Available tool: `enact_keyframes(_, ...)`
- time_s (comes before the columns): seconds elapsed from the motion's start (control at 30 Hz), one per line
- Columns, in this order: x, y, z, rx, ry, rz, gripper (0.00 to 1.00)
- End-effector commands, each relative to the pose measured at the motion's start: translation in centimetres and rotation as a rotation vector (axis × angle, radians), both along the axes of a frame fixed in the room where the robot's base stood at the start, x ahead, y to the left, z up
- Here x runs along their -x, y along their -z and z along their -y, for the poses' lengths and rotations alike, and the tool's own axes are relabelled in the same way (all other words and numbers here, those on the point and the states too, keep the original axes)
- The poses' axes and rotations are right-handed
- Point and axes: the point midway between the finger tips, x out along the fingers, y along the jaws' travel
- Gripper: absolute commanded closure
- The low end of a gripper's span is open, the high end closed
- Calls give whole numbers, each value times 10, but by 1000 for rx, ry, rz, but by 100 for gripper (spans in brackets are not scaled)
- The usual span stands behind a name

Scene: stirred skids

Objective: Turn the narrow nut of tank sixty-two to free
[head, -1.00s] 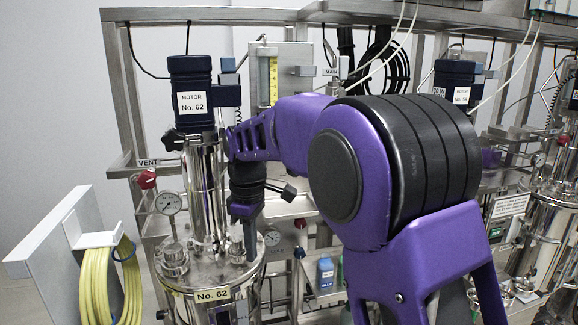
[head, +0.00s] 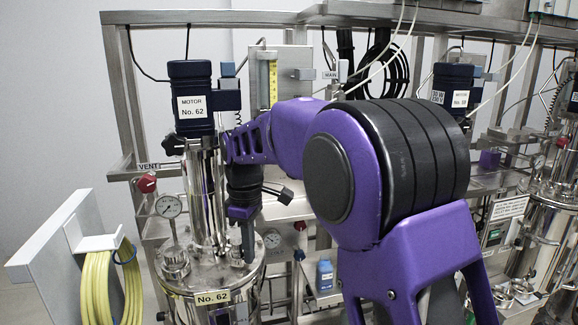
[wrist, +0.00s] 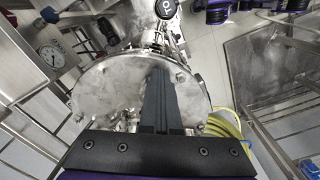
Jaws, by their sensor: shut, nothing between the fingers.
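Tank sixty-two is the steel vessel with the "No. 62" label (head: 212,298) on its rim, at the left in the head view. Its round steel lid (head: 205,278) also fills the middle of the wrist view (wrist: 105,92). My gripper (head: 248,258) points down over the right part of the lid, its fingers together and empty. In the wrist view the dark fingers (wrist: 160,75) reach across the lid and hide part of it. Small nuts show near the lid's edge, but I cannot tell which is the narrow one. Contact with any nut is unclear.
The motor labelled No. 62 (head: 192,98) stands on a steel column (head: 205,200) rising from the lid, close left of my gripper. A gauge (head: 169,206) and red vent knob (head: 147,182) are further left. Yellow hose (head: 98,285) hangs at the lower left.

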Motion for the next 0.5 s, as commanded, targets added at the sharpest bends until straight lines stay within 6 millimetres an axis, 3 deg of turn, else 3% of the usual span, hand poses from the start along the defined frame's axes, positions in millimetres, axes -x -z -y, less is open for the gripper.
enact_keyframes(0.5, -4, -2, -2, -7, -2, 5, 100)
